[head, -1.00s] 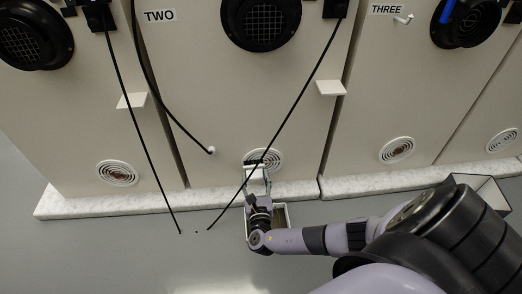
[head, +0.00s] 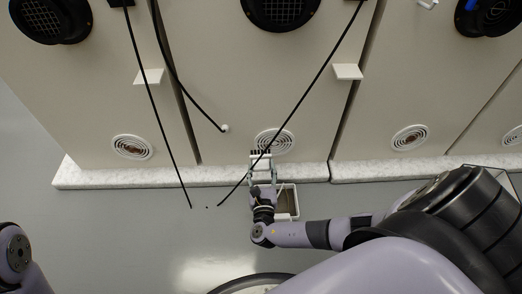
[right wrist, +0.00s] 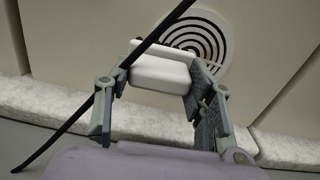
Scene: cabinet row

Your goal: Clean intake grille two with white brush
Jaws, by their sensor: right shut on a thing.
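Intake grille two (head: 274,140) is a round white vent with dark slots, low on the middle cabinet. It also shows in the right wrist view (right wrist: 203,40), partly hidden behind the brush. My right gripper (head: 261,168) is just below the grille, slightly left of its centre. In the right wrist view its fingers (right wrist: 158,88) are shut on the white brush (right wrist: 160,74), a white block with a dark part on its far side toward the grille. I cannot tell whether the brush touches the grille. My left gripper is out of view.
A black cable (head: 320,80) hangs diagonally across the grille and close to my right gripper. An open box (head: 296,203) stands on the floor beside that gripper. A pale stone ledge (head: 215,174) runs along the cabinet bases. White shelves (head: 348,72) stick out above.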

